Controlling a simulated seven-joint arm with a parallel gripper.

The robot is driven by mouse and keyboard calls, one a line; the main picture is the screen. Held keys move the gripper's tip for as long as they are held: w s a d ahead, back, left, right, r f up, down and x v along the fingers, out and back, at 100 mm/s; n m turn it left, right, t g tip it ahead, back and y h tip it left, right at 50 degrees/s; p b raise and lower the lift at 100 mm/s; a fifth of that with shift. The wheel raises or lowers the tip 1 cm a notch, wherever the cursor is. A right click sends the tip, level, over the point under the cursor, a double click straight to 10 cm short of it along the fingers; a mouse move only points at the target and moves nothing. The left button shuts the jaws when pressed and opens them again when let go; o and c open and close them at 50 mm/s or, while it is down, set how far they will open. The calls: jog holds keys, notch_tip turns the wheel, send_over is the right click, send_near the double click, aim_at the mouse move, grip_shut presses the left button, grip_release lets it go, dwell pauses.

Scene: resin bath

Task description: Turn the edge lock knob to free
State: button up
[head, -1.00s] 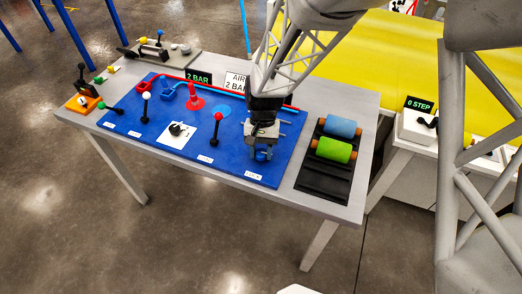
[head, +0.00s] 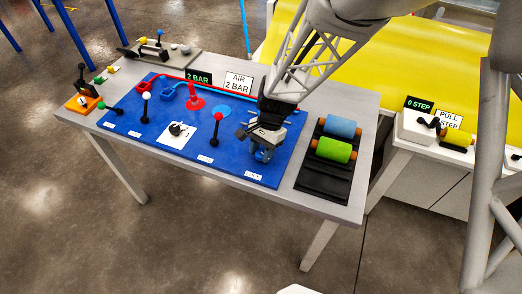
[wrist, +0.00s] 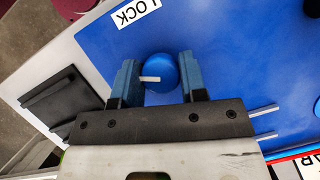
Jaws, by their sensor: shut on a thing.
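The edge lock knob (wrist: 164,72) is round and blue with a white pointer mark. In the wrist view the mark points left. The knob sits on the blue panel (wrist: 240,60) near a white label reading LOCK (wrist: 137,12). In the head view the knob (head: 262,156) is partly hidden under my gripper (head: 261,150), at the panel's right front. My gripper is shut on the knob, with one finger on each side of it.
To the left on the panel stand a red-topped lever (head: 217,118), a white plate with a black dial (head: 177,133) and a white-topped lever (head: 146,97). Right of the panel lies a black rack (head: 323,179) with blue and green rollers. Signs (head: 238,83) stand behind.

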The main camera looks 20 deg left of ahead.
jog(key=o, duration=0.9)
jog(key=shift+o, duration=0.2)
jog(key=v, duration=0.7)
jog(key=shift+w+r, duration=0.2)
jog(key=shift+r, duration=0.2)
jog(key=shift+d, duration=0.1)
